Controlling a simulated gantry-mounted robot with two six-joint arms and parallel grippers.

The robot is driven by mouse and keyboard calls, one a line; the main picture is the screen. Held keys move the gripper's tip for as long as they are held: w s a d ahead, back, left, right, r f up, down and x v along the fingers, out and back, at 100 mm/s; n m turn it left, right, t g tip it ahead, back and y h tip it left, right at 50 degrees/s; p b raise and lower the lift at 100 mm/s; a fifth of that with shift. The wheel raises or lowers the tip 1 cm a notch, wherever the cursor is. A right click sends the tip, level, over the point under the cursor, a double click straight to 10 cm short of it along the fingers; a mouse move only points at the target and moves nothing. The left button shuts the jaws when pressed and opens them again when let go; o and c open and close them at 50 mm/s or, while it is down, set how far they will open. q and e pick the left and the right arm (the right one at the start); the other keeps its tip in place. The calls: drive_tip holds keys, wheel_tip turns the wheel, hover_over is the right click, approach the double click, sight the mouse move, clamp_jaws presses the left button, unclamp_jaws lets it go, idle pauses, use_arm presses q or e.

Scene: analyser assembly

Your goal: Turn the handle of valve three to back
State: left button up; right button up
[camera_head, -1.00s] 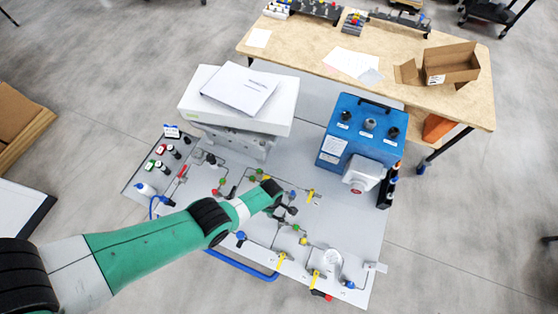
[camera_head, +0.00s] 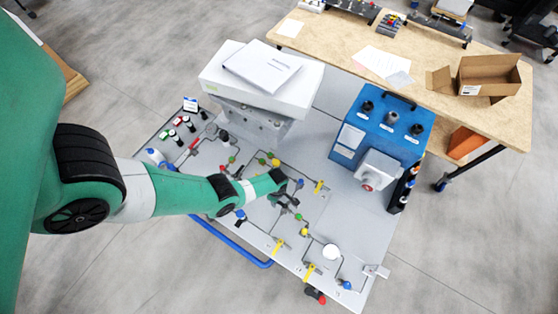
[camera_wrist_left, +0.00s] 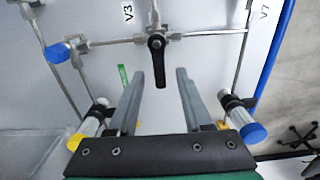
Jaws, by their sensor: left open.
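The V3 valve has a black lever handle (camera_wrist_left: 158,62) in the left wrist view, on a metal tube beside the printed V3 label (camera_wrist_left: 128,11). The handle points down the picture, from its pivot on the tube towards my gripper. My left gripper (camera_wrist_left: 160,72) is open, and the free end of the handle shows between its two fingertips. I see no clear contact with either finger. In the head view my left gripper (camera_head: 289,200) is over the middle of the grey panel (camera_head: 330,213), and my arm hides part of the valves. My right gripper is not in view.
Tubing and blue- and yellow-capped fittings surround the valve; a blue cap (camera_wrist_left: 253,133) is right of my gripper. A blue box (camera_head: 378,125) and a white unit (camera_head: 260,90) stand on the panel. A wooden table (camera_head: 400,45) is behind.

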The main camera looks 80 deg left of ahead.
use_arm(q)
drive_tip(key=shift+f, duration=0.25)
clamp_jaws()
drive_tip(key=shift+w, duration=0.1)
idle(0.4)
drive_tip(key=m, duration=0.1)
drive_tip(key=w+m, duration=0.1)
drive_tip(key=m, duration=0.2)
drive_tip(key=shift+w+a+m+b, duration=0.15)
drive_tip(key=shift+a+m+b, duration=0.25)
drive_tip(key=m, duration=0.2)
drive_tip(key=w+m, duration=0.1)
drive_tip(key=m, duration=0.1)
drive_tip(key=shift+w+a+m+b, duration=0.1)
drive_tip(key=shift+w+m+b, duration=0.1)
drive_tip(key=shift+m+b, duration=0.15)
drive_tip(key=m, duration=0.1)
drive_tip(key=w+m, duration=0.1)
drive_tip(key=m, duration=0.2)
drive_tip(key=shift+w+b, duration=0.25)
drive_tip(key=shift+b, duration=0.15)
drive_tip(key=shift+w+d+m, duration=0.2)
drive_tip(key=shift+m, duration=0.55)
drive_tip(key=shift+w+d+m, duration=0.15)
drive_tip(key=shift+m, duration=0.6)
drive_tip(key=shift+w+d+m, duration=0.2)
drive_tip(key=shift+m, duration=0.55)
